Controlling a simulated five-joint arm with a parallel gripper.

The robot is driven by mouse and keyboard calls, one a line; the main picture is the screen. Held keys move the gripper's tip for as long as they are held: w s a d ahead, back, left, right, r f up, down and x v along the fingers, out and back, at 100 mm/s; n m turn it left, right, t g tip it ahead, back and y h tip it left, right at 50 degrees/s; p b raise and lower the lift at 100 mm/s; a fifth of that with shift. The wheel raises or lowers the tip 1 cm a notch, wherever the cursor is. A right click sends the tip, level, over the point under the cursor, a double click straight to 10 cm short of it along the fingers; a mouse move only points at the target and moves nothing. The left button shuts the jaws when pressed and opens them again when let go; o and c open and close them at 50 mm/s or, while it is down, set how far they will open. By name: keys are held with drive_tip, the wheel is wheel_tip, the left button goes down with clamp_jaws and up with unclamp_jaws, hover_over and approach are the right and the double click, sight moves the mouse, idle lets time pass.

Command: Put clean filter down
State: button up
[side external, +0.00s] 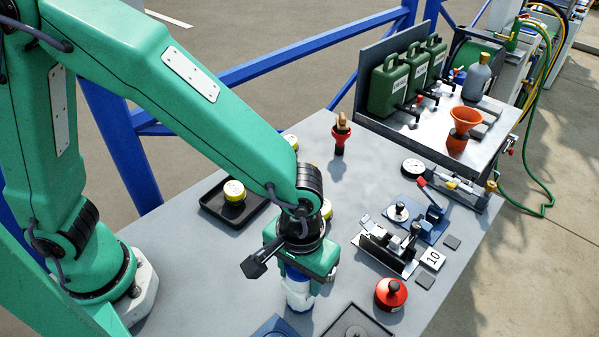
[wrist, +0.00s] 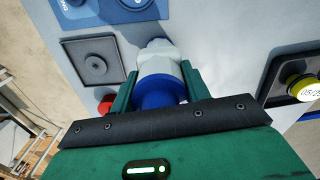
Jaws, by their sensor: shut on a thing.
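A white filter with a blue end (side external: 299,292) hangs below my gripper (side external: 292,272) in the side external view, near the front of the grey table. In the wrist view the filter's white body (wrist: 160,70) and blue end sit between the two green fingers of my gripper (wrist: 159,80), which are shut on it. A blue mat (wrist: 115,8) with white lettering lies on the table beyond the filter. A dark square tray (wrist: 96,62) lies to its left. I cannot tell whether the filter touches the table.
A black tray (side external: 212,212) holds a yellow-and-white can (side external: 234,191). A red round pot (side external: 391,293), a black fixture (side external: 385,252) and a card marked 10 (side external: 432,259) stand to the right. An orange funnel (side external: 463,125) and green canisters (side external: 389,84) are on the back stand.

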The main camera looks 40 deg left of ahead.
drive_tip(key=o, duration=1)
drive_tip(key=shift+f, duration=0.1)
drive_tip(key=shift+o, duration=0.2)
wheel_tip(320, 180, up, 12)
drive_tip(key=shift+r, duration=0.2)
drive_tip(key=shift+w+a+r, duration=0.2)
drive_tip(key=shift+a, duration=0.25)
drive_tip(key=s+a+r+m+t, duration=0.1)
drive_tip(key=a+r+t, duration=0.1)
drive_tip(key=a, duration=1)
drive_tip(key=s+a+r+t, duration=0.2)
drive_tip(key=a+r+t, duration=0.1)
drive_tip(key=a, duration=1)
drive_tip(key=shift+a+m+t, duration=0.3)
drive_tip(key=shift+m, duration=0.1)
